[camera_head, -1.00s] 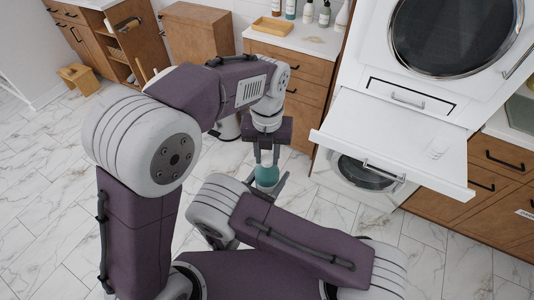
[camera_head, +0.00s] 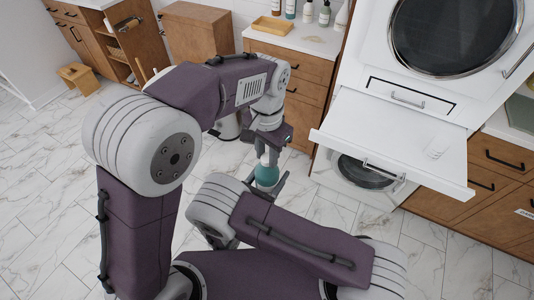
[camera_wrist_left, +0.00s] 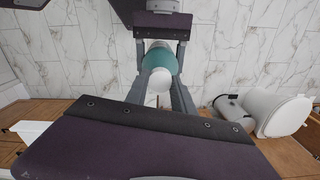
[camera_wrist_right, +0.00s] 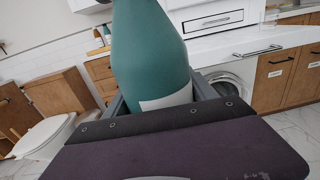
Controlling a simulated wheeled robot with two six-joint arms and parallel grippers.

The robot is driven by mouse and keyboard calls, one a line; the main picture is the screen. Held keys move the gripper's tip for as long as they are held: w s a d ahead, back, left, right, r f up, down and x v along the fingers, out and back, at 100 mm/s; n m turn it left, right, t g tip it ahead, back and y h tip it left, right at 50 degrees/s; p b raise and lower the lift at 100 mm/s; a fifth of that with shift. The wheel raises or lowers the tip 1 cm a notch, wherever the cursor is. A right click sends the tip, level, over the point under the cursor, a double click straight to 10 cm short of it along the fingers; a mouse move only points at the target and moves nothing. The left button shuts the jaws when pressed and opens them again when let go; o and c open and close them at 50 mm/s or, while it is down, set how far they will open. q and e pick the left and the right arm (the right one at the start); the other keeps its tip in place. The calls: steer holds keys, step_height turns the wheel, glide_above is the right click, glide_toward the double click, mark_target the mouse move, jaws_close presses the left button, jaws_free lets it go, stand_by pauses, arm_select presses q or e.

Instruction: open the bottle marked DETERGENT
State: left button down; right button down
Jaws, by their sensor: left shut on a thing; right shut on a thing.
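The teal bottle (camera_head: 266,176) is held in the air between my two arms. It fills much of the right wrist view (camera_wrist_right: 150,55), where part of its white label shows with no legible word. My right gripper (camera_wrist_right: 162,98) is shut on the bottle's body. In the left wrist view the bottle (camera_wrist_left: 164,58) has a white round cap (camera_wrist_left: 160,79) pointing to that camera. My left gripper (camera_wrist_left: 161,88) has its fingers on either side of the cap and is shut on it.
A pull-out shelf (camera_head: 390,150) juts out above a front-loading washer (camera_head: 362,172) at right. A counter (camera_head: 300,38) at the back bears a wooden tray (camera_head: 272,26) and several bottles (camera_head: 308,11). A toilet (camera_wrist_left: 275,112) shows in the left wrist view.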

arm_select(q)
steer(key=n, duration=0.6)
steer(key=shift+w+n, duration=0.1)
steer(key=shift+n, duration=0.2)
steer(key=n, duration=1.2)
steer(key=shift+r+n, duration=0.1)
steer(key=shift+n, duration=0.3)
steer(key=n, duration=0.5)
steer(key=shift+n, duration=0.4)
steer(key=shift+r, duration=0.1)
steer(key=shift+r, duration=1)
